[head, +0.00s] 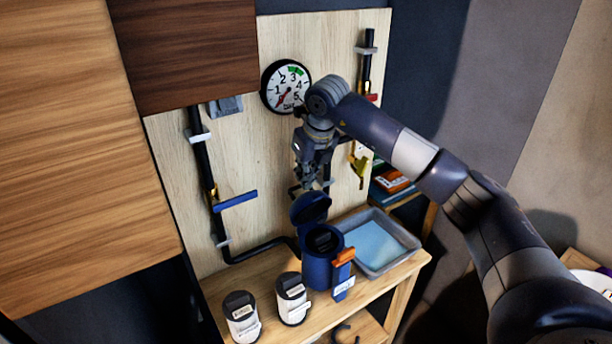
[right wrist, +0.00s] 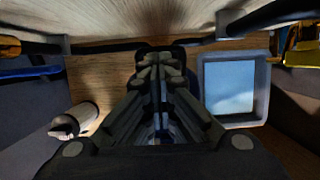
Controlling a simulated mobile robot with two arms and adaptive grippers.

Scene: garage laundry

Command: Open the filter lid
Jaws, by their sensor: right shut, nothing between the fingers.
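The blue filter housing (head: 319,268) stands on the wooden bench below the gauge board. Its round blue lid (head: 310,208) is raised and tilted up at the back, so the dark inside of the housing shows. My right gripper (head: 310,186) points down just above the lid, shut and empty; I cannot tell if it touches the lid. In the right wrist view the shut fingers (right wrist: 160,75) cover most of the housing. An orange latch or handle (head: 344,257) sits on the housing's front right side. My left gripper is not in view.
Two white cartridges with dark tops (head: 292,300) (head: 242,318) stand left of the housing. A grey tray (head: 385,268) with a light blue bottom sits to the right. A black pipe with a blue handle (head: 236,199) and a gauge (head: 286,87) are on the board.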

